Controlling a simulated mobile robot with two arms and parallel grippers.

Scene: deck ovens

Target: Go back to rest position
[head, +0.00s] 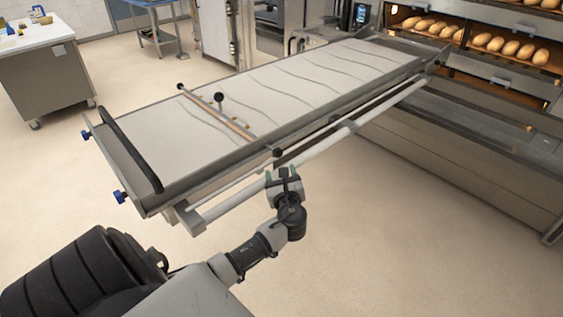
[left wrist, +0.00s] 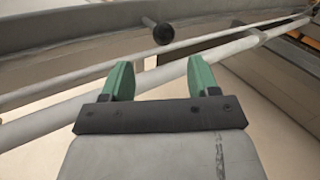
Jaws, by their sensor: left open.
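My left gripper (head: 283,174) is beside the near long side of the loader table (head: 180,192), close to its lower rail. In the left wrist view the two green fingers (left wrist: 160,80) are apart with nothing between them. A black knob (left wrist: 163,33) on a rod shows just beyond the fingertips, and it also shows in the head view (head: 277,152), above the gripper. I cannot tell whether the fingers touch the pale rail (left wrist: 235,47) behind them. My right gripper is not in view.
The loader's belt (head: 290,85) is empty, with a crossbar (head: 217,118) over it. Its far end meets the deck oven (head: 480,130), where loaves (head: 500,46) sit on lit decks. A counter (head: 45,75) stands at the left. Floor is clear at the lower right.

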